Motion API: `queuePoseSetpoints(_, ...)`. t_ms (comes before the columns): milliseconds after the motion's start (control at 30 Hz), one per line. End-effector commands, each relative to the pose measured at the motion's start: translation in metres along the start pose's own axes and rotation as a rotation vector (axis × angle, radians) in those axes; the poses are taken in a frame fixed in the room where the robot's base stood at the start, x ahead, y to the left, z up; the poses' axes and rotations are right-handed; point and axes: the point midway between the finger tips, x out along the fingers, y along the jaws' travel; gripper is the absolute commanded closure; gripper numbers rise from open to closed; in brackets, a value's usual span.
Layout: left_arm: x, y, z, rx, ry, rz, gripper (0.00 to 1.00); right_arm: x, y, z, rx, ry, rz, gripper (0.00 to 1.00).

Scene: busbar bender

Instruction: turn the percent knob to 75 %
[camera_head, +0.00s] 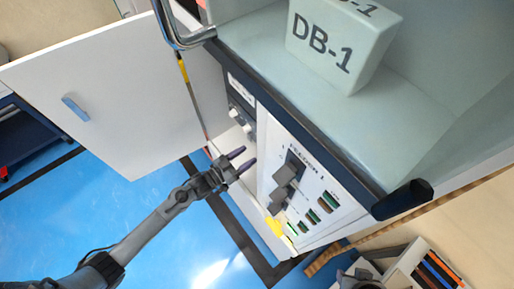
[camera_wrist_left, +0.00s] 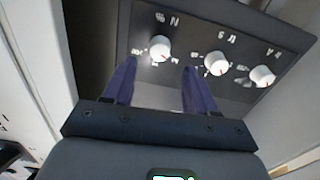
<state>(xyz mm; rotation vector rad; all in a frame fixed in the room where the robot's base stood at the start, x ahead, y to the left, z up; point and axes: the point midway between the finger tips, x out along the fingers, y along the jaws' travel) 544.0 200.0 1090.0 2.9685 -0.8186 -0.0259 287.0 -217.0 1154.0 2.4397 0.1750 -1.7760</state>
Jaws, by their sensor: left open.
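The percent knob (camera_wrist_left: 160,48) is the leftmost of three white knobs on a dark panel (camera_wrist_left: 130,40) in the left wrist view. Its label appears upside down there, and its exact setting is too small to read. My left gripper (camera_wrist_left: 158,68) is open, its two dark fingers pointing at this knob. The knob shows between and just beyond the fingertips, and I see no clear contact. In the head view my left gripper (camera_head: 243,160) is at the open cabinet bay, below the small knobs (camera_head: 239,113). My right gripper is not in view.
The other two knobs, a middle one (camera_wrist_left: 217,64) and a right one (camera_wrist_left: 262,76), sit close beside. An open white door (camera_head: 120,90) stands left of my arm. A switch panel (camera_head: 305,190) with a grey handle is to the right. A DB-1 block (camera_head: 340,45) lies on top.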

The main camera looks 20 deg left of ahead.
Motion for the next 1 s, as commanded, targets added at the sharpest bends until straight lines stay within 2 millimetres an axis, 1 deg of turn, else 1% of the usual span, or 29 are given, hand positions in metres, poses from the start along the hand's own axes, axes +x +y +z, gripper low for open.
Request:
queuePoseSetpoints(33, 0.010, -0.001, -0.002, 0.000, 0.002, -0.001, 0.43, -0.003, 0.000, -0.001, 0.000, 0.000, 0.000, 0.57)
queuePoseSetpoints(100, 0.020, 0.000, -0.002, -0.001, 0.002, 0.000, 0.43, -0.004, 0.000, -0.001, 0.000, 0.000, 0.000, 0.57)
queuePoseSetpoints(300, 0.043, 0.000, -0.001, -0.001, 0.000, -0.001, 0.43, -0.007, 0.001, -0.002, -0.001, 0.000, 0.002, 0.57)
queuePoseSetpoints(500, 0.053, 0.000, 0.000, 0.000, -0.001, 0.000, 0.43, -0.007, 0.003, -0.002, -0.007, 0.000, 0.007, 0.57)
queuePoseSetpoints(767, 0.054, 0.000, 0.000, 0.000, -0.001, 0.000, 0.43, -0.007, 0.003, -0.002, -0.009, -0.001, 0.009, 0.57)
queuePoseSetpoints(800, 0.054, 0.000, 0.000, 0.000, -0.001, 0.000, 0.45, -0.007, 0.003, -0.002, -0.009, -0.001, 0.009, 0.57)
queuePoseSetpoints(867, 0.054, 0.000, 0.000, 0.000, -0.001, 0.000, 0.54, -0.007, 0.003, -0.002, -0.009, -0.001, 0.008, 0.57)
queuePoseSetpoints(1000, 0.053, 0.000, 0.000, 0.000, -0.001, 0.000, 0.75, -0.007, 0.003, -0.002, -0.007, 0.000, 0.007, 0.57)
